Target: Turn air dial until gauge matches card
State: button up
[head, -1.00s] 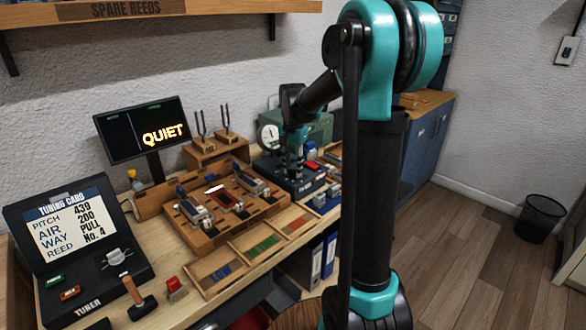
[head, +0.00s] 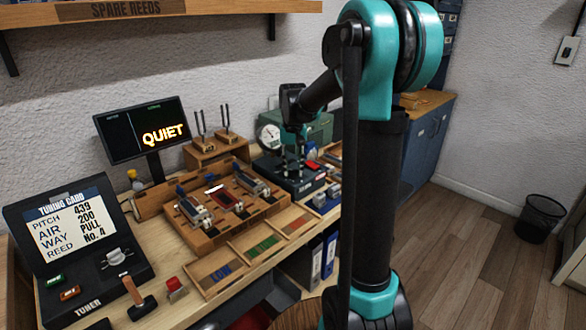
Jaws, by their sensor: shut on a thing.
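The tuning card (head: 75,225) stands on the tuner at the left and reads pitch 439, air 200, way pull, reed No. 4. The round white gauge (head: 270,138) stands in front of the green box at the back of the bench. Its needle is too small to read. My gripper (head: 293,160) points down just right of the gauge, over a dark unit (head: 300,187). It is shut on the air dial, which the fingers mostly hide.
A wooden reed jig (head: 215,230) fills the middle of the bench. A monitor (head: 145,130) reads QUIET. Two tuning forks (head: 228,118) stand on wooden blocks behind the jig. A hammer (head: 139,297) and a red button (head: 176,285) are at the front left.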

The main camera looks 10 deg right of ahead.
dwell(0.4)
jog(key=o, duration=1.2)
jog(key=shift+c, duration=0.2)
notch_tip(320, 180, up, 12)
